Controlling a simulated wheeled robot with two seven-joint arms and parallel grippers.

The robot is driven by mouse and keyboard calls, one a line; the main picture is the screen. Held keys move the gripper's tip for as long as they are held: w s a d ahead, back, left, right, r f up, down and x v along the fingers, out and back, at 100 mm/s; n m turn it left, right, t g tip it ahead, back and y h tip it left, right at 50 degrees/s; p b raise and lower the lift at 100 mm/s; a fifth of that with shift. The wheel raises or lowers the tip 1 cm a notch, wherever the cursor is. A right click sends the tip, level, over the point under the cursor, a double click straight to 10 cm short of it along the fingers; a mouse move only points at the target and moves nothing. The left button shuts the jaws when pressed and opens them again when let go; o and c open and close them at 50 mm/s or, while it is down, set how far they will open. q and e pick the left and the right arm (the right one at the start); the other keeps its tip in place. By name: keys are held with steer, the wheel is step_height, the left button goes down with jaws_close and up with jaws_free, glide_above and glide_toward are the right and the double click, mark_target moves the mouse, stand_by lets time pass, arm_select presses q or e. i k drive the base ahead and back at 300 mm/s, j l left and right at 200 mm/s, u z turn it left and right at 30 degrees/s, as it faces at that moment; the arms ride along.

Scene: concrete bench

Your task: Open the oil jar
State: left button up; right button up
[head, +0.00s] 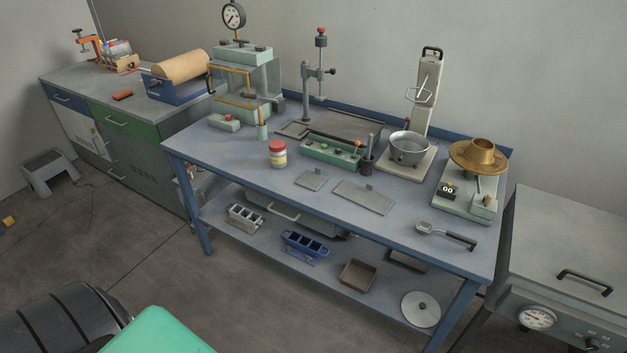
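A small jar (278,157) with a red lid (277,145) and a pale yellowish body with a label stands upright on the blue bench (232,155), left of the middle. The lid sits on the jar. It looks like the oil jar, though its label is too small to read. Neither of my grippers shows in the head view. A dark rounded part and a green part at the bottom left look like my own body.
Right of the jar lie flat metal plates (363,197). A mixer with a steel bowl (409,148), a brass-topped device (478,157) and a scoop (447,235) stand right. The bench front near the jar is clear.

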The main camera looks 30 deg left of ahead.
mark_target(278, 159)
steer(key=u, duration=1.3)
